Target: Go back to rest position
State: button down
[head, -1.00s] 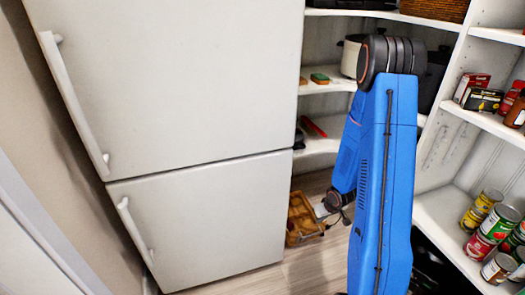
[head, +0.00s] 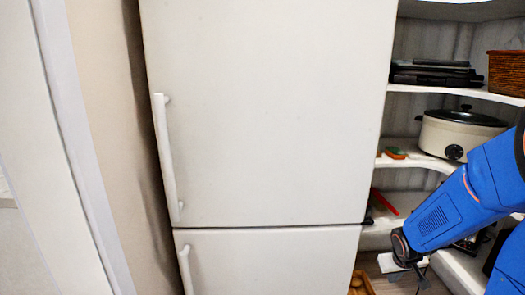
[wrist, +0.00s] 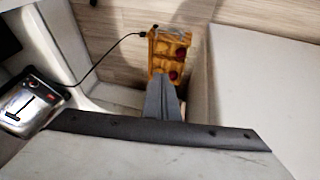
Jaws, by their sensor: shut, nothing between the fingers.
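My blue arm enters from the right edge in the head view, in front of the corner shelves. It points down and left towards the floor beside the fridge. My gripper (head: 418,272) is at its lower end, small and partly cut off from clear sight. In the wrist view my gripper's grey fingers (wrist: 163,98) are together, with nothing between them. They appear in front of a wooden tray (wrist: 158,62) on the floor, apparently apart from it. The tray holds red round things.
A white fridge (head: 265,115) fills the middle. Corner shelves (head: 425,163) hold a white cooker (head: 462,135), a wicker basket (head: 507,72) and dark flat items (head: 436,74). A toaster (wrist: 30,105) with a cord lies left in the wrist view. A beige wall (head: 105,120) is left.

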jog(key=s+a+r+y, duration=0.1)
jog(key=s+a+r, duration=0.6)
jog(key=s+r, duration=0.2)
jog(key=s+a+r+y, duration=0.1)
jog(key=s+a+r, duration=0.6)
jog(key=s+r, duration=0.3)
jog(key=s, duration=0.4)
jog(key=shift+t, duration=0.3)
jog(key=shift+r, duration=0.1)
dwell(0.8)
